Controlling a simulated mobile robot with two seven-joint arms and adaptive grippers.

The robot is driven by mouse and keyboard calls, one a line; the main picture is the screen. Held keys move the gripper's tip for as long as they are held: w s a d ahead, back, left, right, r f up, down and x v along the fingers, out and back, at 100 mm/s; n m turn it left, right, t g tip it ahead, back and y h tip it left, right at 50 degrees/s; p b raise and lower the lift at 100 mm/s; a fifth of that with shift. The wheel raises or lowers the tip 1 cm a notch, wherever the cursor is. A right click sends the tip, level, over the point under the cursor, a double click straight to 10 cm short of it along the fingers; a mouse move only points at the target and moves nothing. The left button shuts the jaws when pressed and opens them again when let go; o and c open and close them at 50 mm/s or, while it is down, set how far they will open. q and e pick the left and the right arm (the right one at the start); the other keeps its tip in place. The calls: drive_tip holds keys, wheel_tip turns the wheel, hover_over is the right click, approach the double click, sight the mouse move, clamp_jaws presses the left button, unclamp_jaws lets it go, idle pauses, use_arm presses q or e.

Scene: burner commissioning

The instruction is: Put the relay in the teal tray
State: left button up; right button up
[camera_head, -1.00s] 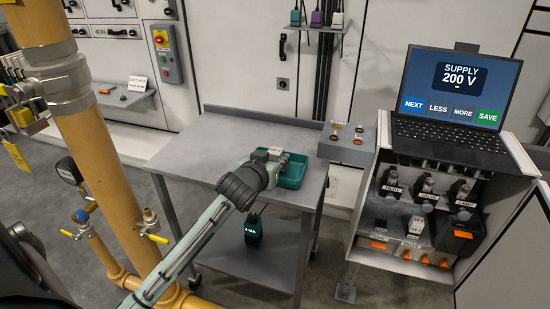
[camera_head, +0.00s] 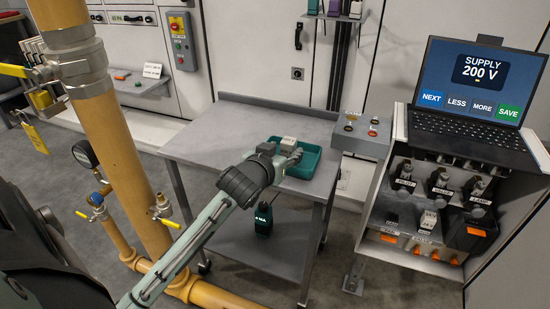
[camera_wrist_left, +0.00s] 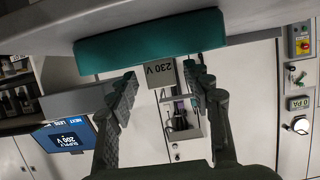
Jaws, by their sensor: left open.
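The relay (camera_head: 289,141) is a pale block. In the left wrist view the relay (camera_wrist_left: 160,72) shows its upside-down "230 V" label beside the tray's wall. It appears to stand in the teal tray (camera_head: 309,161), rising above the rim; its base is hidden. The tray also spans the top of the upside-down left wrist view (camera_wrist_left: 150,48). My left gripper (camera_head: 281,154) is at the tray's near left side. Its fingers (camera_wrist_left: 160,92) are open, one on each side of the relay, with gaps showing. My right gripper is not in view.
The tray stands on a grey table (camera_head: 215,140) with clear surface to its left. A dark green device (camera_head: 263,219) is on the lower shelf. A control box (camera_head: 362,138), a laptop (camera_head: 475,85) and an open cabinet are at right. Yellow pipes (camera_head: 130,170) stand at left.

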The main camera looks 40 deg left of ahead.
use_arm(q)
drive_tip(key=v, duration=0.8)
idle(1.3)
